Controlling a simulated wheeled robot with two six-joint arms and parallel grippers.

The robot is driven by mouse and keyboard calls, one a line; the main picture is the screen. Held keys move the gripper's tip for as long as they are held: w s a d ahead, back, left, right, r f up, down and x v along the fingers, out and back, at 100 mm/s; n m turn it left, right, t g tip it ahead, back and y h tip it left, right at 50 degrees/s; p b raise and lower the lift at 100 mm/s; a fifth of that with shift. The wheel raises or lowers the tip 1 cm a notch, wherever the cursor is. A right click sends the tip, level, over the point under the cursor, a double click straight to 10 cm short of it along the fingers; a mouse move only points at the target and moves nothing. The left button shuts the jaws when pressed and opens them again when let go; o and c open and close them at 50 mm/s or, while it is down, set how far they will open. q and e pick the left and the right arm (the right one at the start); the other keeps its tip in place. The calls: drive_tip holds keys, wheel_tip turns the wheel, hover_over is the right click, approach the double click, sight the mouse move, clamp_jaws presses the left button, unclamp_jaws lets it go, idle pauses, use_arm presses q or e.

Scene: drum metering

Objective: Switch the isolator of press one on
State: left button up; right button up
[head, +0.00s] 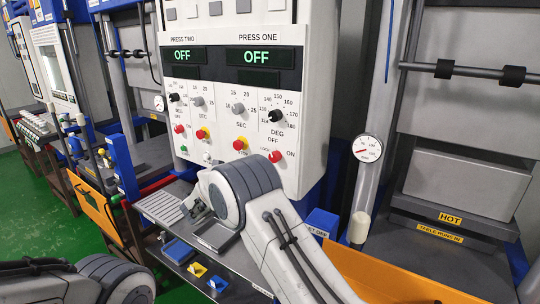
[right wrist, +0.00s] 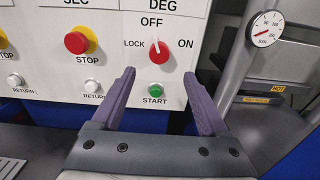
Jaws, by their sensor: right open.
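The press one isolator is a red rotary knob (head: 275,156) low on the right of the white panel, under the PRESS ONE display (head: 260,56), which reads OFF. In the right wrist view the knob (right wrist: 158,51) sits among the labels OFF, LOCK and ON, its white mark pointing up towards OFF. My right gripper (right wrist: 159,74) is open and empty, its purple fingers to either side below the knob, not touching it. In the head view my right arm hides most of that gripper. Only a link of my left arm shows at lower left; its gripper is out of view.
A green START button (right wrist: 155,87) is just below the isolator, between the fingers in the picture. A red STOP button (right wrist: 80,42) and a white RETURN button (right wrist: 92,86) lie to its left. A pressure gauge (head: 367,148) stands to the right. A grey shelf (head: 160,206) runs below the panel.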

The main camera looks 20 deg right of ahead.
drive_tip(key=p+x, duration=0.4)
drive_tip(key=x, duration=0.6)
drive_tip(key=shift+w, duration=0.15)
